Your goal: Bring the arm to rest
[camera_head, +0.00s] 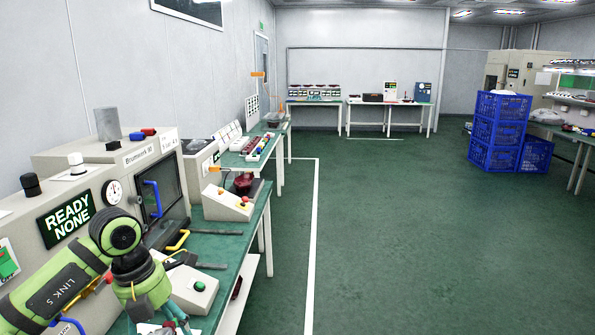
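My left arm (62,285), green with dark joints and marked "LINK 5", comes in from the lower left. It reaches across the front of a beige machine (90,205) whose screen reads "READY NONE". The wrist bends down, and my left gripper (178,327) points down over the near end of the green bench (230,292). Its fingertips are at the bottom edge of the picture, so I cannot tell whether it is open or shut. I see nothing clearly held. My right arm and gripper are not in view.
A button box (190,287) stands close to the right of my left wrist. The machine's blue door handle (153,198) and a yellow handle (178,240) are beyond it. Blue crates (497,132) are stacked at the far right. The green floor (400,230) is clear.

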